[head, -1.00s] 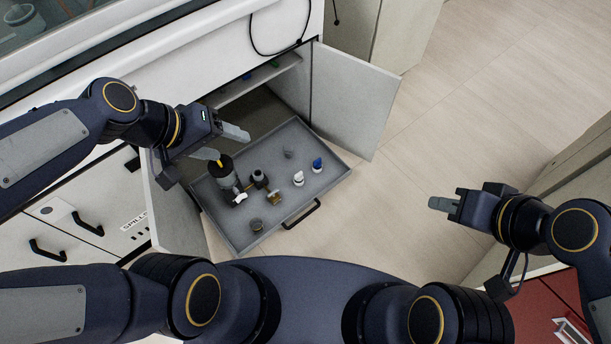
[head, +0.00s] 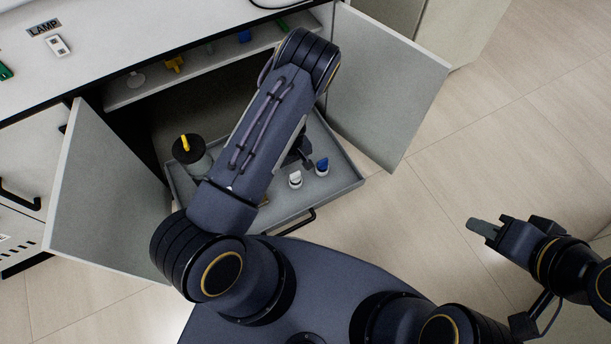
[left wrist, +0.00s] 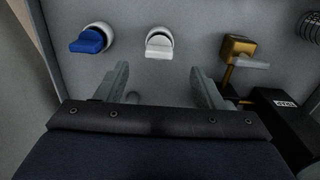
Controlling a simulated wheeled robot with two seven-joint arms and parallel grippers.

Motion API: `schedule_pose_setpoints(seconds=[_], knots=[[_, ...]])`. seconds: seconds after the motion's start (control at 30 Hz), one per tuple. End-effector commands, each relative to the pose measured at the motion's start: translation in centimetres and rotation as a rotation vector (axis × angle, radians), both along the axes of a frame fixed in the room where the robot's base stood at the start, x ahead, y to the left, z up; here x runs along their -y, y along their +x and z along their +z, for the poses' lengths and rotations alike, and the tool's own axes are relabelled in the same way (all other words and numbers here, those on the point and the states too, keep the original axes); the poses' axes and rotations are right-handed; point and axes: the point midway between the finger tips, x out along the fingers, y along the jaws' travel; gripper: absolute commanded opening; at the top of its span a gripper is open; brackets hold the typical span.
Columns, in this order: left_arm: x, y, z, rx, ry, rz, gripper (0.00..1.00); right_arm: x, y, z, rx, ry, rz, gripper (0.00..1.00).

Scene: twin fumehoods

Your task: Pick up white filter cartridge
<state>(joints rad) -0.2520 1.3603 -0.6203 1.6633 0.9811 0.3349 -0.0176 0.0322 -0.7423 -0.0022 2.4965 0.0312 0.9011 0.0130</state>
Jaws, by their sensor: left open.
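The white filter cartridge (head: 295,179) stands in the pulled-out grey drawer (head: 346,180), near its front edge. It also shows at the top middle of the left wrist view (left wrist: 159,43). My left gripper is open and empty over the drawer, its two fingers spread on either side of the line to the cartridge (left wrist: 158,74). The cartridge lies just beyond the fingertips, not between them. In the head view my left forearm hides most of this gripper. My right gripper (head: 484,229) hangs far to the right over the floor, away from the drawer.
A blue-topped piece (left wrist: 91,40) stands beside the cartridge. A brass piece (left wrist: 238,48) is on its other side, with a black device (left wrist: 284,112) nearby. A black-topped container (head: 188,149) is in the drawer's left part. Open cabinet doors (head: 388,85) flank the drawer.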

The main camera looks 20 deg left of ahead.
Motion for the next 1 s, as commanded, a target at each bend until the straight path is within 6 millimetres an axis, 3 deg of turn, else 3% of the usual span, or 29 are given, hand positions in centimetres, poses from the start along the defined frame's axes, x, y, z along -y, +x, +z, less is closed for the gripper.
schedule_pose_setpoints(seconds=[0.03,0.63,1.0], knots=[[-0.1,-0.2,-1.1,-0.005,0.012,-0.003,0.62,0.0,0.0,-0.5,0.000,0.000,0.000,0.31],[-0.2,-0.1,-8.7,-0.009,0.023,-0.004,0.62,0.0,0.0,-3.9,0.000,0.000,0.000,0.31],[-0.2,0.0,-9.3,-0.007,0.021,-0.003,0.60,0.0,0.0,-4.0,0.001,0.000,0.000,0.31]])
